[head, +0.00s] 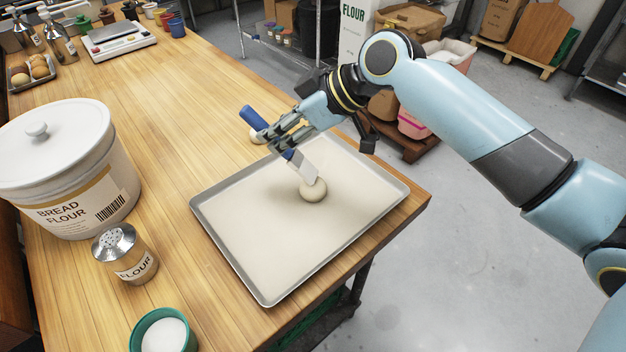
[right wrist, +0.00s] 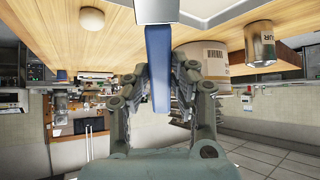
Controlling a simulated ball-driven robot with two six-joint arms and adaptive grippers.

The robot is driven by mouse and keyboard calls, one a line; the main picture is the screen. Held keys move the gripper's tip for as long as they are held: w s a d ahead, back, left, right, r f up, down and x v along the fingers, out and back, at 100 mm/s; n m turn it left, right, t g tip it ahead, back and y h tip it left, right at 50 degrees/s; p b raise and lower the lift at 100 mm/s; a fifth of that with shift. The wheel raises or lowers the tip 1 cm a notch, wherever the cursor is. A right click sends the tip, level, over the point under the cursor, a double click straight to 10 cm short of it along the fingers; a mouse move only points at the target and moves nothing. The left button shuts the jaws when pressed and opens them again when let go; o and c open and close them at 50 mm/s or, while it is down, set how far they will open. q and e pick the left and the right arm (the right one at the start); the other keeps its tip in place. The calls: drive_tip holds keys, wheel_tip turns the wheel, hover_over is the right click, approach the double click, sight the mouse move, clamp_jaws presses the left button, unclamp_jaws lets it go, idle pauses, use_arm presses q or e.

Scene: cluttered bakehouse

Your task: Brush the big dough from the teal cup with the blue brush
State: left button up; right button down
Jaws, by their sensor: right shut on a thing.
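My right gripper (head: 285,138) is shut on the blue brush (head: 252,117), above the tray. The brush slants down to the right, its pale head at the top of a round dough ball (head: 313,192) on the tray; it looks to be touching. In the right wrist view, the blue handle (right wrist: 157,70) runs between the fingers. A second dough ball (head: 255,137) is partly hidden behind the gripper; a dough ball on bare wood shows in the right wrist view (right wrist: 91,18). The teal cup (head: 136,333), with white contents, stands at the bottom left. My left gripper is out of view.
The metal tray (head: 225,255) lies near the table's right edge. A bread flour tub (head: 115,190) and a flour shaker (head: 134,266) stand left of it. A scale (head: 118,46) and a tray of brown rolls sit at the far left. Bare wood lies between.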

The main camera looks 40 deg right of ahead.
drive_tip(key=shift+w+d, duration=0.1)
drive_tip(key=shift+d, duration=0.1)
idle(1.0)
drive_tip(key=shift+p, duration=0.45)
drive_tip(key=shift+f, duration=0.1)
drive_tip(key=shift+s+a+p, duration=0.55)
drive_tip(key=shift+a+p, duration=0.05)
drive_tip(key=shift+a, duration=0.1)
idle(1.2)
